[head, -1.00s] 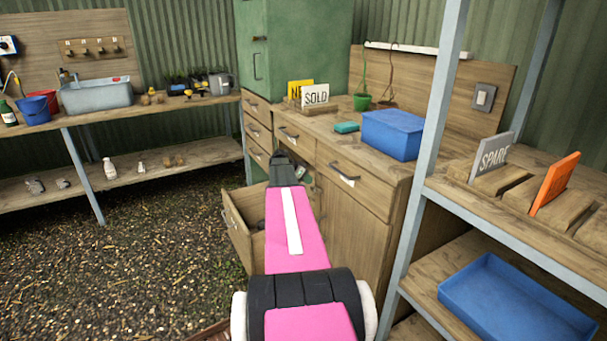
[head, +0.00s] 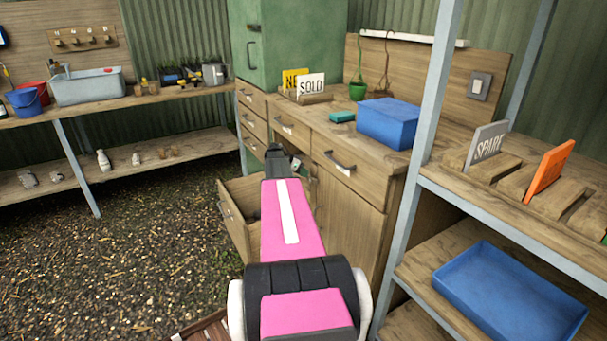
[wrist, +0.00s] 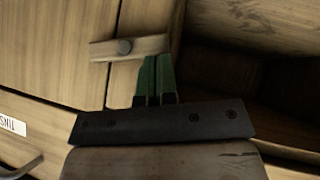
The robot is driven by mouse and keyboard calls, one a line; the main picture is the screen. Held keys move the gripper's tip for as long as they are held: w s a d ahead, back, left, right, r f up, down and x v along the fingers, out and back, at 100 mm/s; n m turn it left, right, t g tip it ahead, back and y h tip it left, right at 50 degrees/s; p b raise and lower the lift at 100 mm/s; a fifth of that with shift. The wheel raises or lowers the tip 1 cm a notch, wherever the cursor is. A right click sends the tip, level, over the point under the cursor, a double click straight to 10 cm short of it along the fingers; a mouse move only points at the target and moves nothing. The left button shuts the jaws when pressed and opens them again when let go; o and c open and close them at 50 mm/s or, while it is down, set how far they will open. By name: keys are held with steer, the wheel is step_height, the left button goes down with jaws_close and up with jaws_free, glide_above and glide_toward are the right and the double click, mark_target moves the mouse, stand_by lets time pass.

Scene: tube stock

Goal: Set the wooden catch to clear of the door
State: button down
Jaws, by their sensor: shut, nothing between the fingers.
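The wooden catch (wrist: 128,47) is a short pale bar with a dark round pivot in the wrist view. It lies nearly level in the picture, across the seam between the cupboard door (wrist: 60,65) and the wood to its right. My gripper (wrist: 156,66) has its green fingers shut together and empty, just below the right end of the catch. I cannot tell whether they touch it. In the head view my gripper (head: 273,152) reaches to the bench cupboard front, and my arm hides the catch there.
An open drawer (head: 232,222) juts out below my arm on the left. A grey shelf post (head: 425,140) stands close on the right, with a blue tray (head: 452,276) on its lower shelf. A blue box (head: 388,122) sits on the bench. The gravel floor at left is clear.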

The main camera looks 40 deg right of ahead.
steer(key=shift+w+f+n+g, duration=0.15)
steer(key=shift+f+n+g, duration=0.15)
steer(key=shift+g, duration=0.1)
steer(key=shift+f+n+g, duration=0.6)
steer(key=shift+f+g, duration=0.5)
steer(key=shift+f, duration=0.8)
steer(key=shift+s+f, duration=0.15)
steer(key=shift+s, duration=0.05)
steer(key=shift+r, duration=0.85)
steer(key=shift+w, duration=0.15)
